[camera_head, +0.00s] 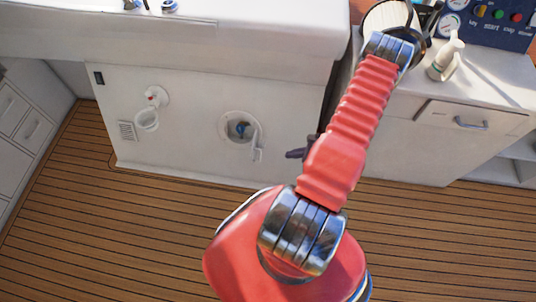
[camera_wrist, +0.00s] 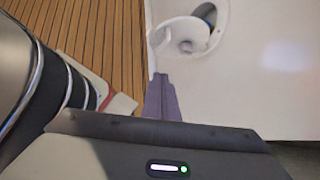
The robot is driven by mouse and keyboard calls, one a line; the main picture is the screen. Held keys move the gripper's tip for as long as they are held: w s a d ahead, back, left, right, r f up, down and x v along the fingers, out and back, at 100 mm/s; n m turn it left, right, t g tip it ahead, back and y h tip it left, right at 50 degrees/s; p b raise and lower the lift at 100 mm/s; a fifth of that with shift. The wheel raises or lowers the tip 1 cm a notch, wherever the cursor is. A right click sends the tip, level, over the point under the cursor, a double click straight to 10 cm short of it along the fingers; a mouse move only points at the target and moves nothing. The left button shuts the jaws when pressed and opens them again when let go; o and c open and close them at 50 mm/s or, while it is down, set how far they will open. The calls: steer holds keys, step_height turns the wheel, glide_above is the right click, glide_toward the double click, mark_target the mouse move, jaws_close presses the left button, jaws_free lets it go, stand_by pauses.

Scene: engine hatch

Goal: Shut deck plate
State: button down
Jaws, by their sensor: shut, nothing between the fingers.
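A round white port (camera_head: 240,127) in the white front panel stands open, with a blue fitting inside. A narrow white lid (camera_head: 257,148) hangs at its lower right, swung out from the panel. A second round fitting (camera_head: 155,94) further left has a red part and a white round cap (camera_head: 147,120) below it; which one is the deck plate is not marked. My gripper (camera_head: 291,154) is shut and empty, right of the lid and apart from it in the head view. In the wrist view the gripper (camera_wrist: 161,78) points toward the open port (camera_wrist: 210,18) and its white lid (camera_wrist: 176,36).
A right-hand counter (camera_head: 505,78) has a drawer, a pump bottle (camera_head: 446,57) and a blue control panel (camera_head: 490,23). A white ledge (camera_head: 170,35) overhangs the panel. The plank floor (camera_head: 140,220) is clear at left.

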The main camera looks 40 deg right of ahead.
steer(key=w+r+x, duration=0.1)
steer(key=x, duration=1.2)
steer(key=shift+w+a+r, duration=0.4)
